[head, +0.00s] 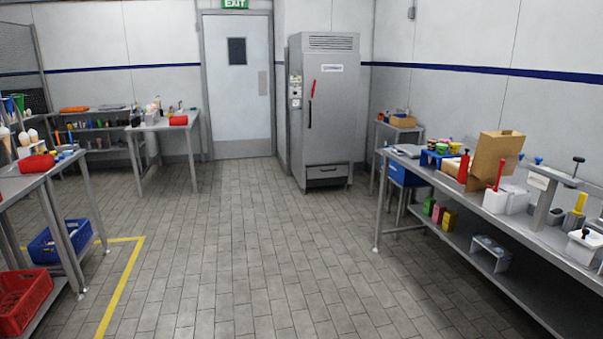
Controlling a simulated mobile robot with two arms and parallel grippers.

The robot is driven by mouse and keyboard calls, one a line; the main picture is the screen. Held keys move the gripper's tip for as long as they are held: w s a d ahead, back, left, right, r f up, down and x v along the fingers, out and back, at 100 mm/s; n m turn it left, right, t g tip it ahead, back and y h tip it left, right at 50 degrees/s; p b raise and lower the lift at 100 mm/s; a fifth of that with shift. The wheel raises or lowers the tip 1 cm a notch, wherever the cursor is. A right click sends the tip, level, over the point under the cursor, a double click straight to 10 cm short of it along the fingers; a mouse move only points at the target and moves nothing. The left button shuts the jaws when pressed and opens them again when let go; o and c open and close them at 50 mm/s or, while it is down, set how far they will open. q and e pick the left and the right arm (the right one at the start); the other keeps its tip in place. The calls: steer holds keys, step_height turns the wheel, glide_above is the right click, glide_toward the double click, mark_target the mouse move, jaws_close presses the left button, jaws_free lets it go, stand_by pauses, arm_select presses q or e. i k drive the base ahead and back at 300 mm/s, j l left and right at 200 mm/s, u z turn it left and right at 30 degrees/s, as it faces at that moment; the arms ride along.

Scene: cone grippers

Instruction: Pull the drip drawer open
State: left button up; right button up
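The drip drawer (328,172) is a low grey box front with a dark handle strip, at the bottom of the tall grey metal cabinet (343,130) by the back wall. It looks shut, with its front about flush with the cabinet. The cabinet's upper door is shut and has a red handle or tool and a dark vertical bar on its left side. The cabinet stands across the room, well away from me. Neither of my grippers shows in the head view.
The tiled floor (240,250) between me and the cabinet is clear. A long metal bench (375,250) with many items runs along the right. Tables stand at left, with a blue crate (52,248) and a red crate (14,305) low down. A grey door (237,110) is behind.

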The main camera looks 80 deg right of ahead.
mark_target(319, 171)
steer(key=z, duration=3)
steer(key=i+u, duration=0.15)
steer(key=i, duration=2.65)
steer(key=i+j, duration=0.1)
steer(key=i, duration=3.4)
steer(key=i+z, duration=0.1)
steer(key=i, duration=1.65)
